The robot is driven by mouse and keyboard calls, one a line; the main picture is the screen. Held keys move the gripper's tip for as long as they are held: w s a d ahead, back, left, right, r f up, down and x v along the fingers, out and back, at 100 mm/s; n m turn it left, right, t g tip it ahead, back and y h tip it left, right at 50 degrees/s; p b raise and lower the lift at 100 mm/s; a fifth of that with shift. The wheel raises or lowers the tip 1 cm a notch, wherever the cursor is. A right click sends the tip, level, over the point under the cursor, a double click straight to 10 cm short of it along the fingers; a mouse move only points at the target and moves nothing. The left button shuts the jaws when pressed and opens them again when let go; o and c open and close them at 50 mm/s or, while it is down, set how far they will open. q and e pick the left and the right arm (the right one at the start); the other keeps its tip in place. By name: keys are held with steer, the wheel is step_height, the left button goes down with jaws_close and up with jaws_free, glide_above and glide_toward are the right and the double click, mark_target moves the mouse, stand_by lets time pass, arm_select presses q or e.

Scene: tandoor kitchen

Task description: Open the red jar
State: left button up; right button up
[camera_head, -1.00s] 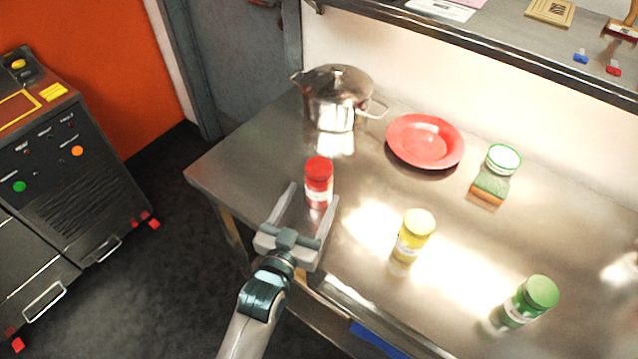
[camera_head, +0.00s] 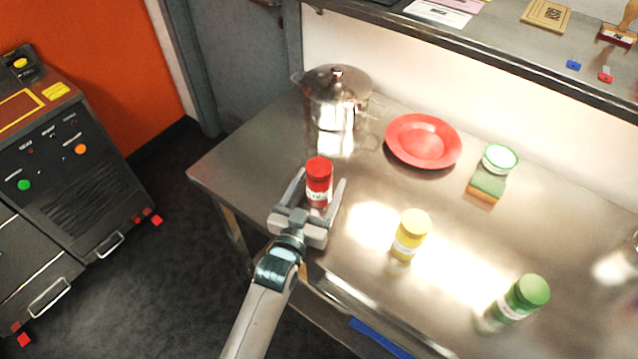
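The red jar (camera_head: 319,184) stands upright on the steel table, with its red lid on and a white label low on its front. One gripper (camera_head: 320,180) is in view, on an arm that rises from the bottom, left of centre. I take it to be my left one. Its two fingers are spread, one on each side of the jar's body. A gap shows between the fingers and the jar, so it does not look gripped. No second gripper is in view.
A yellow jar (camera_head: 410,235) and a green jar (camera_head: 523,298) stand to the right on the table (camera_head: 255,150). Behind are a steel pot (camera_head: 336,98), a red plate (camera_head: 423,141), and a sponge (camera_head: 487,187) by a green-white round item (camera_head: 500,158). A shelf (camera_head: 480,45) overhangs the back.

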arm_select(q)
steer(key=shift+c, duration=0.4)
steer(key=c, duration=1.2)
steer(key=shift+c, duration=0.2)
steer(key=shift+r, duration=0.15)
